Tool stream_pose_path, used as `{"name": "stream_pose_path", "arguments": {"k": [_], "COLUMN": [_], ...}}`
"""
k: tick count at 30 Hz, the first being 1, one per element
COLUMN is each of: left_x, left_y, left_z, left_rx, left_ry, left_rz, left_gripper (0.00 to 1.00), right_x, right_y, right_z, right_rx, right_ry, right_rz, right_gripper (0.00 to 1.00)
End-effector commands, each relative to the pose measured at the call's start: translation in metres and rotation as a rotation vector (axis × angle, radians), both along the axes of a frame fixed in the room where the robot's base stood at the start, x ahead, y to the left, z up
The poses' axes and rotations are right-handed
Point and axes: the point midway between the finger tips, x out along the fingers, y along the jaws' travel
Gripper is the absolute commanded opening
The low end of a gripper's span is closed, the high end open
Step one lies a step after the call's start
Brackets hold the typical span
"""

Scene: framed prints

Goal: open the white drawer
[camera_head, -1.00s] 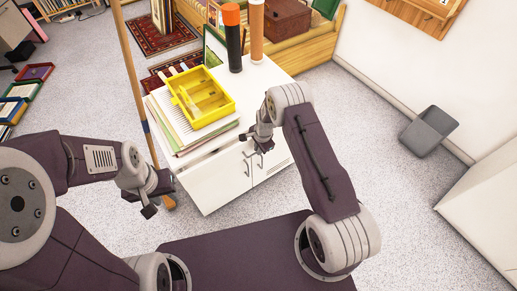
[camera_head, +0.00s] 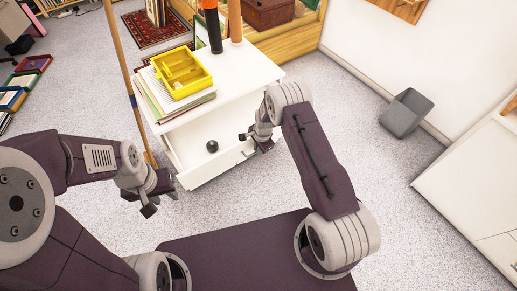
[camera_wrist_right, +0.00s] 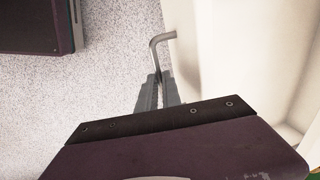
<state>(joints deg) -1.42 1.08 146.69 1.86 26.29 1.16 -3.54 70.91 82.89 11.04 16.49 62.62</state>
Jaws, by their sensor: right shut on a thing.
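The white drawer (camera_head: 207,172) is pulled out from the white cabinet (camera_head: 245,83), and its inside shows in the head view. A small dark ball (camera_head: 212,146) lies in it. My right gripper (camera_head: 254,146) is at the drawer's front. In the right wrist view my right gripper (camera_wrist_right: 160,88) is shut on the grey bar handle (camera_wrist_right: 161,38), whose bent end sticks out past the fingertips. My left gripper (camera_head: 141,202) is open and empty, left of the drawer and apart from it.
A yellow tray (camera_head: 181,72) on a stack of papers (camera_head: 158,100) and two tall cylinders stand on the cabinet. A wooden pole (camera_head: 127,75) stands left of it. A grey bin (camera_head: 404,113) is at the right wall. Speckled floor is clear between bin and cabinet.

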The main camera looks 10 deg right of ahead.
Motion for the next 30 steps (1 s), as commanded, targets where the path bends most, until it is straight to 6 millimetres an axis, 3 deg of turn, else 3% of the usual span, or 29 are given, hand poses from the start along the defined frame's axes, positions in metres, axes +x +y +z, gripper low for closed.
{"name": "stream_pose_path", "arguments": {"k": [9,10,12,21,23,30], "left_x": [0.0,0.0,0.0,0.0,0.0,0.0], "left_y": [0.0,0.0,0.0,0.0,0.0,0.0], "left_z": [0.0,0.0,0.0,0.001,0.003,0.013], "left_rx": [0.0,0.0,0.0,0.0,0.0,0.0], "left_ry": [0.0,0.0,0.0,0.0,0.0,0.0], "left_rz": [0.0,0.0,0.0,0.0,0.0,0.0], "left_gripper": [0.36,0.36,0.36,0.36,0.36,0.36], "right_x": [0.002,0.002,0.002,0.001,0.0,-0.008], "right_y": [0.0,0.0,0.0,0.0,-0.001,-0.004], "right_z": [0.002,0.002,0.002,0.003,0.01,0.063], "right_rx": [-0.001,-0.001,0.0,0.0,0.0,0.0], "right_ry": [-0.007,-0.007,-0.005,-0.004,-0.004,-0.008], "right_rz": [-0.001,-0.001,0.0,0.0,0.0,-0.001], "right_gripper": [0.0,0.17,0.31,0.31,0.31,0.31]}}
